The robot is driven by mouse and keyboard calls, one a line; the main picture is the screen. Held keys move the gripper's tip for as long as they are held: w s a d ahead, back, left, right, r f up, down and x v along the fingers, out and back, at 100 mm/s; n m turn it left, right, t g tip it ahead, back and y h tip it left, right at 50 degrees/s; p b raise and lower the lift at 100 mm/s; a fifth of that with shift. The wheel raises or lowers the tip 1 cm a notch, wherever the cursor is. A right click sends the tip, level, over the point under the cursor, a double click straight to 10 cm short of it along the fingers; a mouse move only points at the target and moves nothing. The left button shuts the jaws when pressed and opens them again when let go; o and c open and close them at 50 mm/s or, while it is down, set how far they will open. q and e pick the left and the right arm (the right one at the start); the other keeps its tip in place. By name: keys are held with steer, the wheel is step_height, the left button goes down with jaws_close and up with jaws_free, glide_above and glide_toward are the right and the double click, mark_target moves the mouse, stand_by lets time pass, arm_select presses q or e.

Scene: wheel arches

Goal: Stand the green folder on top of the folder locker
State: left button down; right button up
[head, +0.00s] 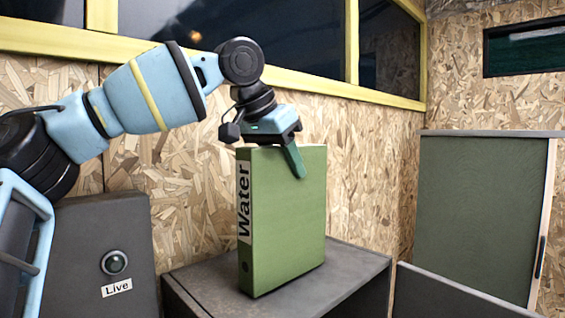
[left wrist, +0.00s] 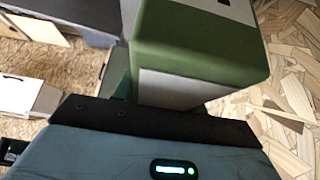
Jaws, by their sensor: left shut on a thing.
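The green folder (head: 285,215) stands upright with its spine, labelled "Water", facing left of the view. It is on or just above the grey top of the folder locker (head: 345,265); the exact contact at its base is hard to tell. My left gripper (head: 290,160) comes down from above and is shut on the folder's upper edge, with one green finger showing on its near face. In the left wrist view, the folder (left wrist: 195,40) fills the upper middle beyond the gripper (left wrist: 150,100). My right gripper does not show.
A dark grey box labelled "Live" (head: 90,240) with a round lamp stands at the left. A green-fronted cabinet (head: 480,210) stands at the right, with a dark panel (head: 450,295) before it. A chipboard wall (head: 375,180) with windows runs close behind the locker.

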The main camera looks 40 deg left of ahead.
arm_select(q)
steer(key=shift+f, duration=0.15)
steer(key=c, duration=0.8)
jaws_free()
steer(key=shift+f, duration=0.15)
steer(key=shift+s+r, duration=0.2)
steer(key=shift+r, duration=0.25)
steer(key=v, duration=1.1)
steer(key=shift+s+r, duration=0.1)
